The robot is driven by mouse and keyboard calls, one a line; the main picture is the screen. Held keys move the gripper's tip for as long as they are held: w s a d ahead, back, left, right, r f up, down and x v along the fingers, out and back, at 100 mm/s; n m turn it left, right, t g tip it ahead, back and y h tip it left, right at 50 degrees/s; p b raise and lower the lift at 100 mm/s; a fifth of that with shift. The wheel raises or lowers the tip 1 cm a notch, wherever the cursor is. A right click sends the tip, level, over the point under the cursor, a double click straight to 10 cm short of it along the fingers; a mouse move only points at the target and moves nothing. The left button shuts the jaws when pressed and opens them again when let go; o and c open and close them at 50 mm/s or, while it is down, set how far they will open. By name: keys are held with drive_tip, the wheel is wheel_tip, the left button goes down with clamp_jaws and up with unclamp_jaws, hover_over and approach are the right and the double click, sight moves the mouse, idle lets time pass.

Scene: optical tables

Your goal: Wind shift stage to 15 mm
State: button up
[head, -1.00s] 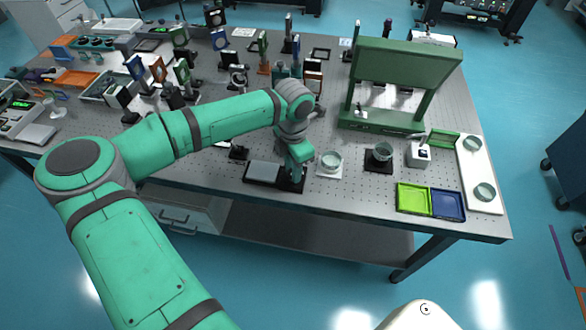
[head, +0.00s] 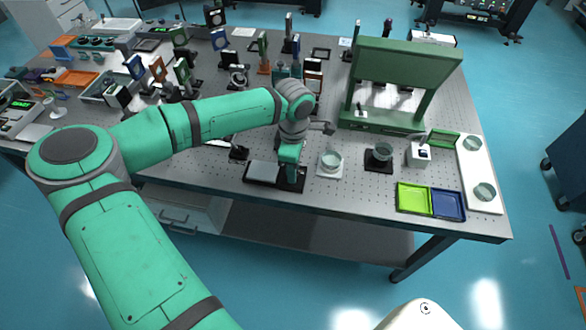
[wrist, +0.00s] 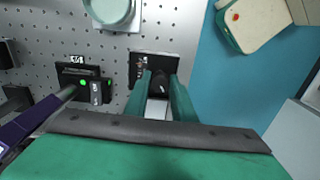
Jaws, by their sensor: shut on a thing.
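The shift stage (head: 263,172) lies near the table's front edge in the head view, a dark base with a grey plate on its left part. My gripper (head: 291,176) points down at the stage's right end. In the wrist view, my gripper (wrist: 160,80) has its two green fingers on either side of a small dark knob (wrist: 158,87) with a light mark, and is shut on it. The stage's black end (wrist: 152,62) shows beyond the fingertips. My gripper hides the rest of the stage there. I cannot read any scale.
A glass dish on a white square (head: 331,163) stands close right of the stage. A small black device (wrist: 80,84) with a green light sits beside the stage. A green frame (head: 400,80) stands behind to the right. Green and blue trays (head: 447,218) lie front right.

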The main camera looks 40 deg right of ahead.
idle(0.4)
drive_tip(key=o, duration=1.1)
drive_tip(key=shift+c, duration=0.2)
wheel_tip(320, 180, up, 11)
drive_tip(key=shift+f, duration=0.1)
